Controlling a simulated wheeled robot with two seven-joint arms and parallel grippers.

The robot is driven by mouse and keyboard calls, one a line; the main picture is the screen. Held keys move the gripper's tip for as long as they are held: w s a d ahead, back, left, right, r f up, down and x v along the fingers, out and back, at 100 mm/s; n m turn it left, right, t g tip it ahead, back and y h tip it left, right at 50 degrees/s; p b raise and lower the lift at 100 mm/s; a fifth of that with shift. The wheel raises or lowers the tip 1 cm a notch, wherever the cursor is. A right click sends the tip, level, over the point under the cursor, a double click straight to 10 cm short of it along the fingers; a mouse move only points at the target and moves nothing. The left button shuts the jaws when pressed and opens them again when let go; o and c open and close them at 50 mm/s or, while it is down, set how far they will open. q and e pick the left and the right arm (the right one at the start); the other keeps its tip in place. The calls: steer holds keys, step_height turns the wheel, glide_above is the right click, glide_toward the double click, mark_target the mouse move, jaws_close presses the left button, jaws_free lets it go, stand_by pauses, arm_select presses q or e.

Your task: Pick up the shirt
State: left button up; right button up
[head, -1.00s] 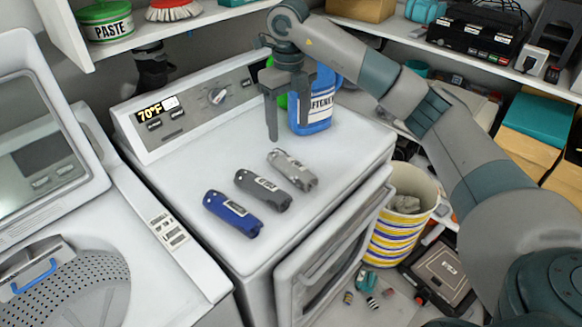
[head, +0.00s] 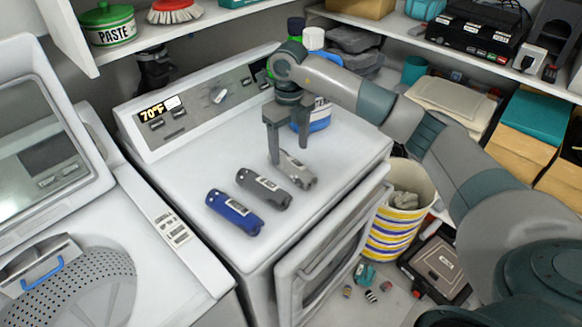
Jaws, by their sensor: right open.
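Three rolled-looking items with pale labels lie in a row on the white dryer top (head: 200,165): a blue one (head: 233,213), a dark grey one (head: 263,189) and a light grey one (head: 295,171). I cannot tell for sure which is the shirt. My right gripper (head: 289,153) is open, pointing down with its fingers at the far end of the light grey item, partly hiding it. I cannot tell whether the fingers touch it. My left gripper is not in view.
A blue bottle (head: 320,118) stands behind my right gripper, partly hidden. A striped basket (head: 399,225) with grey contents stands right of the dryer. An open washer (head: 85,285) is at left. A shelf with a paste tin (head: 110,25) is above. The dryer's front left is clear.

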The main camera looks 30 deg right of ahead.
mark_target(291, 162)
steer(key=shift+s+f+p, duration=0.2)
steer(key=shift+f+p, duration=0.35)
steer(key=shift+p, duration=0.05)
steer(key=f+p, duration=0.1)
steer(key=f, duration=0.1)
steer(key=shift+s+f+p, duration=0.2)
steer(key=shift+f+p, duration=0.15)
steer(key=shift+p, duration=0.05)
steer(key=shift+f, duration=0.6)
steer(key=c, duration=1.2)
